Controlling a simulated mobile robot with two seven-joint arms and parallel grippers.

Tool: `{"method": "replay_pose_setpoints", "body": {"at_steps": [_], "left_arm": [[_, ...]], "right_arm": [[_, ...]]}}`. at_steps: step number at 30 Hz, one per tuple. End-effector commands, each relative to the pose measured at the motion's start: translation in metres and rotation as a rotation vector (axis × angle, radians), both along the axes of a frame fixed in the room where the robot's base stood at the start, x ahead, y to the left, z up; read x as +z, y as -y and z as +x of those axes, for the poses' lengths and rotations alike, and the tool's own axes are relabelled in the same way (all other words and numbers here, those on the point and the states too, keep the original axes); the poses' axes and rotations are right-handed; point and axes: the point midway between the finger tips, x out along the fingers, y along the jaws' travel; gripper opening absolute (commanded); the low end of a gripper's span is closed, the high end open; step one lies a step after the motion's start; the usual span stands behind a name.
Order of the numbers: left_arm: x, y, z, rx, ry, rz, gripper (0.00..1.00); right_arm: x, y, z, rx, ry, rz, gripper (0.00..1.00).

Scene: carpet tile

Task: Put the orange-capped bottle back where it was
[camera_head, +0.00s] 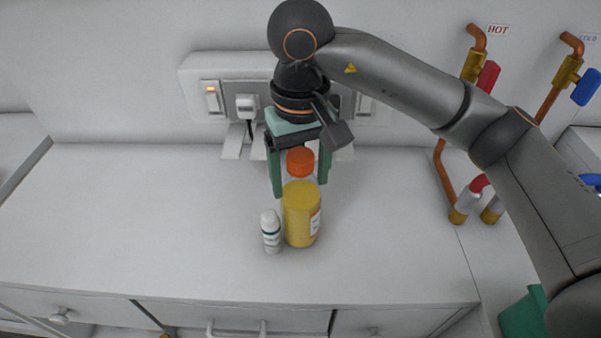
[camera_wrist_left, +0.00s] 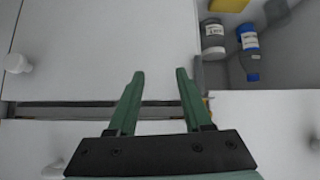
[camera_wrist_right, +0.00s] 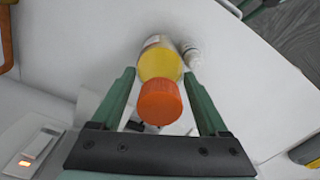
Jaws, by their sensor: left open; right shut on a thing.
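The orange-capped bottle (camera_head: 301,215), filled with yellow, is upright over the white counter. I cannot tell whether its base touches the counter. My right gripper (camera_head: 299,188) comes down from above and behind, shut on this bottle with a green finger on each side near its neck. In the right wrist view, the orange cap (camera_wrist_right: 160,102) shows between the fingers, with the yellow body (camera_wrist_right: 160,64) beyond. My left gripper (camera_wrist_left: 158,73) is open and empty in the left wrist view, in front of white drawer fronts; it is not in the head view.
A small white bottle (camera_head: 271,232) stands close to the left of the orange-capped bottle. Sockets (camera_head: 245,105) line the wall behind. Pipes with red and blue taps (camera_head: 488,76) are at right. An open compartment in the left wrist view holds a blue-capped bottle (camera_wrist_left: 249,52). The left counter is clear.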

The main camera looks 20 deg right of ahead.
Motion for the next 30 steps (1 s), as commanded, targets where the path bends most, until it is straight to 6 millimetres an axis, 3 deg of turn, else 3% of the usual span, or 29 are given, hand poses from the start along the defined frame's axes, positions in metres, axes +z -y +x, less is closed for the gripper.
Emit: {"method": "replay_pose_setpoints", "body": {"at_steps": [7, 8, 13, 23, 26, 30], "left_arm": [[-0.005, 0.0, 0.0, 0.0, 0.0, 0.0, 0.5], [-0.004, 0.0, 0.0, 0.0, 0.0, 0.0, 0.5], [-0.003, 0.0, 0.0, 0.0, 0.0, 0.0, 0.5], [0.001, 0.0, 0.0, 0.0, 0.0, 0.0, 0.5], [0.001, 0.0, 0.0, 0.0, 0.001, 0.0, 0.5], [0.003, 0.0, 0.0, 0.0, 0.001, 0.0, 0.5]], "right_arm": [[-0.003, 0.0, 0.0, 0.0, 0.002, 0.001, 0.0], [-0.003, 0.0, 0.0, 0.0, 0.0, 0.0, 0.8], [-0.002, 0.0, 0.0, 0.0, -0.001, 0.0, 0.99], [0.001, 0.0, 0.0, 0.0, -0.001, 0.0, 1.0], [0.01, 0.0, 0.001, 0.0, 0.002, 0.0, 1.0], [0.035, 0.0, 0.001, -0.001, 0.005, 0.0, 1.0]]}}
